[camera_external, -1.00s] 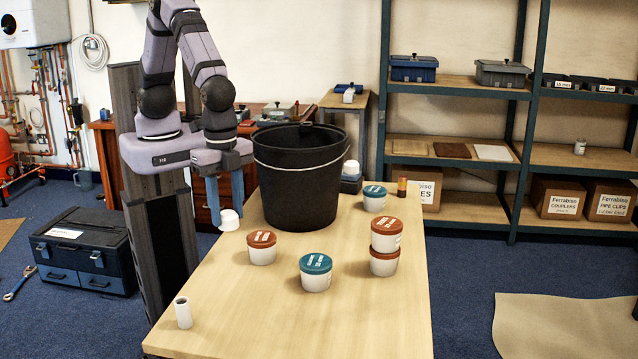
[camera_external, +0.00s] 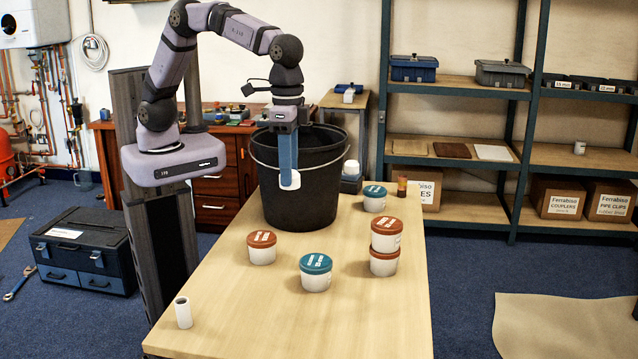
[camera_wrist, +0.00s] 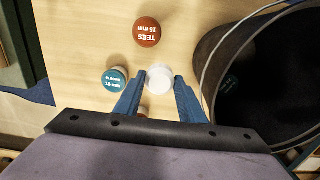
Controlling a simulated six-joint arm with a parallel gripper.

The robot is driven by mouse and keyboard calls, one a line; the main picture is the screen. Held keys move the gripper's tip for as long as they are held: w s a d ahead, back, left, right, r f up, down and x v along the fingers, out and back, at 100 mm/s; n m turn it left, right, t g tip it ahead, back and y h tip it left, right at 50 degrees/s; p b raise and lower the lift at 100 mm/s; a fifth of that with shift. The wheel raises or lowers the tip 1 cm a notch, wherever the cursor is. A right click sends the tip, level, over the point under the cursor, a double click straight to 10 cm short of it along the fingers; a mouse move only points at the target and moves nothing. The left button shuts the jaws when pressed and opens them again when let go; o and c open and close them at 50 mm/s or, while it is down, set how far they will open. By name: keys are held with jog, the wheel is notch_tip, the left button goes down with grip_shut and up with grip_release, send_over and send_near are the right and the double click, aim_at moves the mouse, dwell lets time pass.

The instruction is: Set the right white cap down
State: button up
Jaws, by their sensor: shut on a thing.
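My gripper (camera_external: 288,168) points down and is shut on a white cap (camera_external: 290,181), which hangs at the fingertips above the table (camera_external: 230,325). In the external view it overlaps the front of the black bucket (camera_external: 325,195). In the wrist view the white cap (camera_wrist: 160,75) shows between the tips of the blue fingers, with table and tubs below. Another white piece (camera_external: 351,167) sits behind the bucket's right side, partly hidden.
A red-lidded tub (camera_external: 262,248), a teal-lidded tub (camera_external: 316,272) and a stack of two red-lidded tubs (camera_external: 385,246) stand in front of the bucket. Another teal-lidded tub (camera_external: 374,199) stands at right. A white tube (camera_external: 183,313) stands front left.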

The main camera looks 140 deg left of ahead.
jog(key=p, duration=0.2)
send_near(291, 253)
notch_tip(291, 253, down, 5)
jog(key=shift+a+f, duration=0.1)
dwell(0.4)
jog(key=shift+f, duration=0.1)
jog(key=shift+f, duration=0.1)
jog(key=o, duration=1)
notch_tip(291, 253, up, 12)
jog(key=shift+r+b, duration=0.2)
jog(key=shift+b, duration=0.7)
